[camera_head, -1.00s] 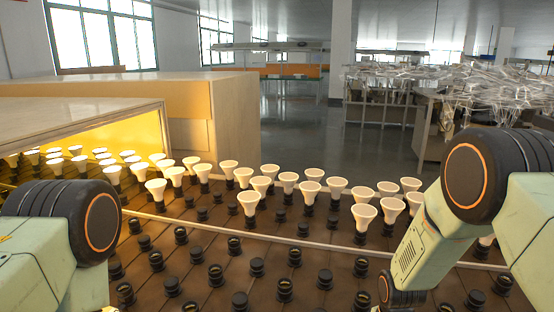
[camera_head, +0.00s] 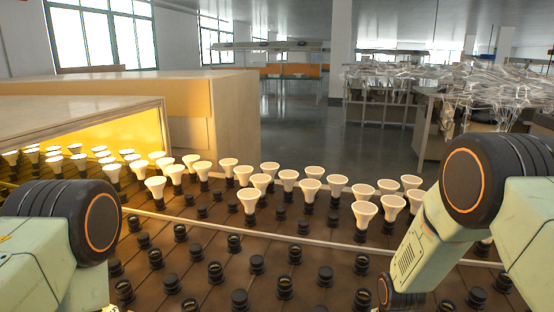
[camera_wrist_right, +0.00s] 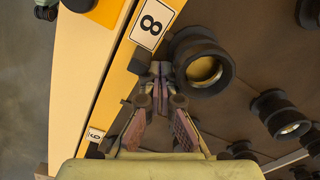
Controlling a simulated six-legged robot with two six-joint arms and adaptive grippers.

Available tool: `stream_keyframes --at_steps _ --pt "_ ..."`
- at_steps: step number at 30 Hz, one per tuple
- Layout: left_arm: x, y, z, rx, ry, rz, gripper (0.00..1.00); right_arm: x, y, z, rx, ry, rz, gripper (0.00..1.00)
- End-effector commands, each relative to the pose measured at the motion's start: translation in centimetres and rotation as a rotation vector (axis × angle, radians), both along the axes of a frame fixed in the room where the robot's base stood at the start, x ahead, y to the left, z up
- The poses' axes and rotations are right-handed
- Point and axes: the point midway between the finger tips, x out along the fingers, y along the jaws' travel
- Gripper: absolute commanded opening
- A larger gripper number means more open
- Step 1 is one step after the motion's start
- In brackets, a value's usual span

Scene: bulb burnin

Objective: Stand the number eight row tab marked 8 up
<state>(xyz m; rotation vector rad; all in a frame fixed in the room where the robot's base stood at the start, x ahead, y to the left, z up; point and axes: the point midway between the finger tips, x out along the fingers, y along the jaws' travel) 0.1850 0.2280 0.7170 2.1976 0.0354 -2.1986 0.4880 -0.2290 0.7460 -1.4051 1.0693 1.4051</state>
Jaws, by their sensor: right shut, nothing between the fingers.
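The tab marked 8 (camera_wrist_right: 152,22) shows in the right wrist view as a white card with a black numeral and border, on a yellow-orange strip at the top. I cannot tell its tilt for certain. My right gripper (camera_wrist_right: 160,84) is shut and empty, its fingertips just below the tab in the picture and beside a large black socket (camera_wrist_right: 203,66). I cannot tell whether the fingers touch the strip. In the head view neither gripper's fingers show, and the tab cannot be made out.
Another numbered tab (camera_wrist_right: 95,135), a 6 or 9, sits lower left on the strip. Rows of black sockets (camera_head: 285,288) fill the brown board in the head view. White bulbs (camera_head: 248,200) stand in the farther rows. A wooden box (camera_head: 190,110) stands at the left.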

Motion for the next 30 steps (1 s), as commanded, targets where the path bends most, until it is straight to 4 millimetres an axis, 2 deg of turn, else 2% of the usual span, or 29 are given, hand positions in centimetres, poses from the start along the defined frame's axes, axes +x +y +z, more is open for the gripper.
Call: stream_keyframes --at_steps 6,30 --pt "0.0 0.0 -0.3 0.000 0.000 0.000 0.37 0.0 0.0 -0.4 0.000 0.000 0.000 0.00" --pt "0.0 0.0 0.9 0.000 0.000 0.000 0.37 0.0 0.0 0.8 0.000 0.000 0.000 0.00"
